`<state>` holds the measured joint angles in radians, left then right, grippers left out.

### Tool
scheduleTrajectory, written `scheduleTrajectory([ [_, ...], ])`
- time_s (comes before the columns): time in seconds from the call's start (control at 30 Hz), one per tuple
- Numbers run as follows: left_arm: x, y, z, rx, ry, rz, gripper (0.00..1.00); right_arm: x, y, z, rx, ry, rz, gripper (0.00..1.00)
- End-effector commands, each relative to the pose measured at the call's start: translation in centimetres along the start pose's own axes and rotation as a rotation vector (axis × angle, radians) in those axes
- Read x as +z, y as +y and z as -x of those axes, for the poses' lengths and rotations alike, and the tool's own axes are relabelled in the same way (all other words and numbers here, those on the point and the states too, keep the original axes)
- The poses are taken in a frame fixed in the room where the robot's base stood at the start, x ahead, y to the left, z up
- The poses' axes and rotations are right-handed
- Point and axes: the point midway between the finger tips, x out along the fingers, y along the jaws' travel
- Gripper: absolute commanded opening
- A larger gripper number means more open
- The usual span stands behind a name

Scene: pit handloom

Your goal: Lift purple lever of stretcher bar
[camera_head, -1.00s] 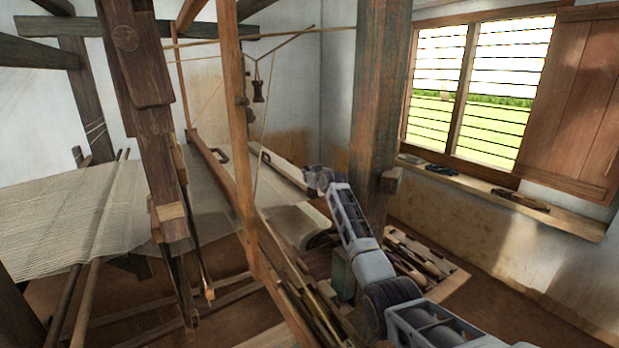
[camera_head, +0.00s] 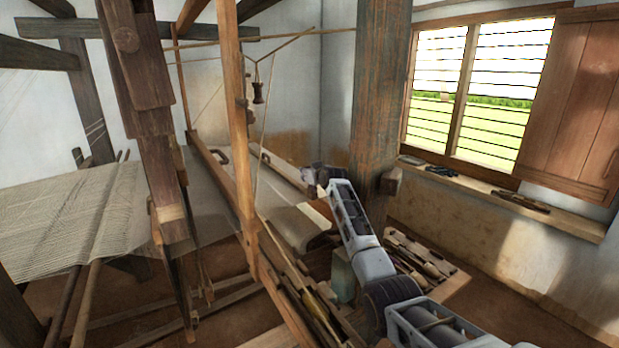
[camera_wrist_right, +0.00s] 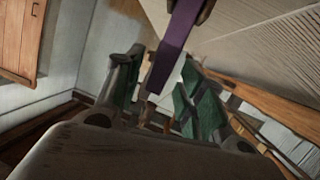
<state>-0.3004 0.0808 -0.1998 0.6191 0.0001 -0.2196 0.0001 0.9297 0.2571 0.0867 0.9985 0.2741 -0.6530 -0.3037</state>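The purple lever (camera_wrist_right: 178,42) comes down from the top of the right wrist view. Its lower end lies between the two green-padded fingers of my right gripper (camera_wrist_right: 161,78). Gaps show on both sides of the lever, so the fingers are open around it in this view; contact is not clear. The lever cannot be made out there. A dark wooden piece at the lever's top shows in the wrist view; the rest of the stretcher bar is unclear. My left gripper is out of view.
Woven cloth (camera_wrist_right: 245,55) spreads behind the lever. A thick post (camera_head: 380,90) stands close to my right forearm. A long loom beam (camera_head: 280,285) runs left of it. A tray of tools (camera_head: 425,262) lies below, right of the arm.

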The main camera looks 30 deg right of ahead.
Motion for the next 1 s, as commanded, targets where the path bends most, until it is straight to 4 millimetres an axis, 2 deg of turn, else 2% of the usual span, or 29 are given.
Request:
scheduleTrajectory([
  [0.3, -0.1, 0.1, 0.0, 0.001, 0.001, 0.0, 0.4, -4.5, 0.6, 1.2, 0.001, 0.002, 0.001, 0.39],
  [0.5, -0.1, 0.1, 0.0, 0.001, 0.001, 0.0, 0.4, -6.6, 0.9, 1.8, 0.001, 0.0, 0.001, 0.39],
  [0.7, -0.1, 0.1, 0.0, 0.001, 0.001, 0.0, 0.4, -7.7, 1.1, 2.1, 0.001, 0.0, 0.001, 0.39],
  [1.0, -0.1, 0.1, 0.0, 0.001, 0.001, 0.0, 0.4, -7.7, 1.0, 2.1, 0.001, -0.001, 0.001, 0.39],
])
